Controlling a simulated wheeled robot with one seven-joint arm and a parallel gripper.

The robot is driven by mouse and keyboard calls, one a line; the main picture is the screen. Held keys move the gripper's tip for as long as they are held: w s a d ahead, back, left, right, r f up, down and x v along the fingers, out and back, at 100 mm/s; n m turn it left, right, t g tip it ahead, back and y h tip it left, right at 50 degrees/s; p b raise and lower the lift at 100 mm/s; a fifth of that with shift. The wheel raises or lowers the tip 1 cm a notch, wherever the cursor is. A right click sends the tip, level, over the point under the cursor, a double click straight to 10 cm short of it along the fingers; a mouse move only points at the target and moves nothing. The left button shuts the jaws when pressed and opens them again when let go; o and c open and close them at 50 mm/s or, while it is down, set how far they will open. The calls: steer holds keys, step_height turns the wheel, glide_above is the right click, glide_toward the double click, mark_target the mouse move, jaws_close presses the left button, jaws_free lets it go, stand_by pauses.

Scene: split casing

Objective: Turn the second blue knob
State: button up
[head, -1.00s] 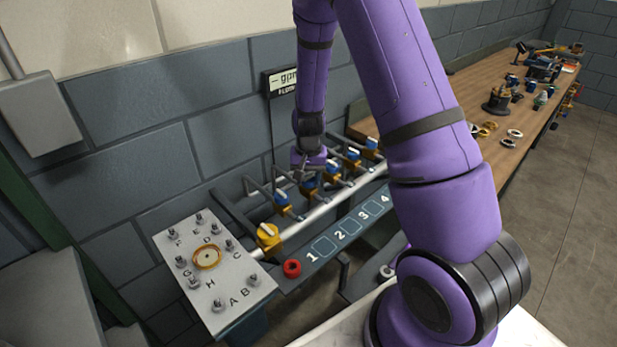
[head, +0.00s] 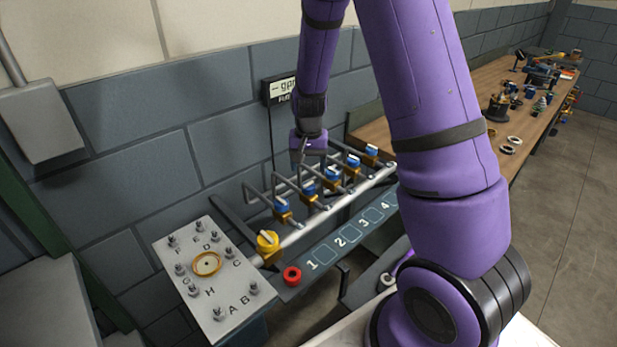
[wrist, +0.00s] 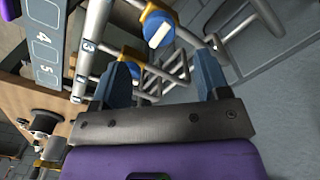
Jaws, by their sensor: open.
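A row of blue knobs sits on valves along a pale pipe in the head view. The second blue knob (head: 308,188), counted from the left, is between the first blue knob (head: 282,204) and the third blue knob (head: 333,172). My gripper (head: 308,159) is open and empty above the row, near the second and third knobs, apart from them. In the wrist view its two blue-grey fingers (wrist: 163,65) are spread. A blue knob with a white bar (wrist: 160,32) lies beyond the fingertips; I cannot tell which one. Another blue knob (wrist: 151,85) is partly seen between the fingers.
A yellow knob (head: 267,241) is at the pipe's left end, with a red round part (head: 292,275) below it. Bent grey pipes rise behind the knobs. A numbered panel (head: 327,256) runs in front. A lettered plate (head: 225,317) stands at left, a wooden bench (head: 487,85) at right.

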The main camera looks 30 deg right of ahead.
steer(key=shift+r, duration=1.8)
steer(key=shift+r, duration=0.1)
step_height(320, 180, up, 10)
steer(key=n+t, duration=0.1)
steer(key=n, duration=0.1)
glide_above(308, 183)
steer(key=s+a, duration=0.3)
steer(key=s, duration=0.2)
steer(key=s+a+r+n+t, duration=0.3)
steer(key=s+r, duration=1)
steer(key=s, duration=0.1)
steer(key=s+a+r+n+t, duration=0.1)
steer(key=s+r+n, duration=0.1)
steer(key=s, duration=0.6)
steer(key=shift+s+a, duration=0.15)
steer(key=shift+s, duration=0.25)
steer(key=shift+r, duration=0.1)
steer(key=shift+c, duration=0.2)
